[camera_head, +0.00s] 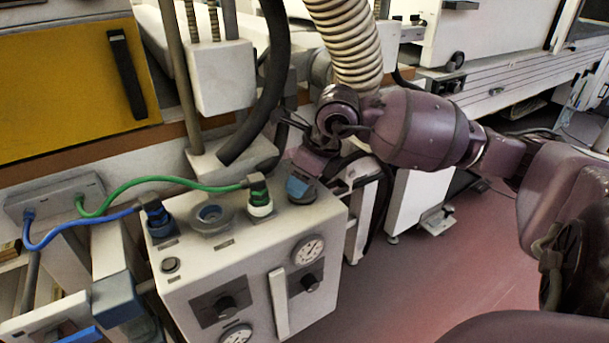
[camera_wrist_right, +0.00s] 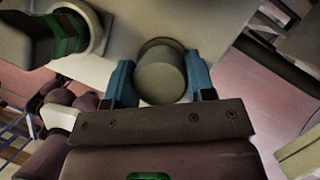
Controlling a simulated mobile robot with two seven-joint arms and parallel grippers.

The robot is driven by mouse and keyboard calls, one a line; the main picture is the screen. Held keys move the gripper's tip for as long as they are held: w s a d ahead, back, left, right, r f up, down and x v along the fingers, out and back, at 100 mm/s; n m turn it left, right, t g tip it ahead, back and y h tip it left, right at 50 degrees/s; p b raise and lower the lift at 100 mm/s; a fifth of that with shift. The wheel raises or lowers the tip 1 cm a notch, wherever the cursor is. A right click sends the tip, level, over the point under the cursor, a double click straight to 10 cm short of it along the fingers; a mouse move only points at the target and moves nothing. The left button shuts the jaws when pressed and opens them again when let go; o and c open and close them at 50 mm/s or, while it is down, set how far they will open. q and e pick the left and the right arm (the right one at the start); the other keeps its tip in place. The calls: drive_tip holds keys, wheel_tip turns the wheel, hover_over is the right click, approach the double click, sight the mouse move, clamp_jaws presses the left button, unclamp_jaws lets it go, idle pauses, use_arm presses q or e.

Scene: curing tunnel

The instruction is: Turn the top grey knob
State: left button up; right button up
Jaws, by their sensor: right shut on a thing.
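The top grey knob (camera_wrist_right: 160,78) is a short round cylinder on the white box (camera_head: 240,255). In the right wrist view it stands between the two blue fingers of my right gripper (camera_wrist_right: 162,85), which is shut on it. In the head view my right gripper (camera_head: 301,186) reaches down to the box's back right top corner and hides most of the knob. My left gripper does not show.
A green hose plug (camera_head: 260,197) stands close left of the gripper, with a grey round socket (camera_head: 212,216) and blue plug (camera_head: 156,220) farther left. Dials and black knobs (camera_head: 226,303) are on the box's front. A ribbed hose (camera_head: 350,45) hangs behind.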

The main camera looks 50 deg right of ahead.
idle(0.3)
drive_tip(key=o, duration=0.9)
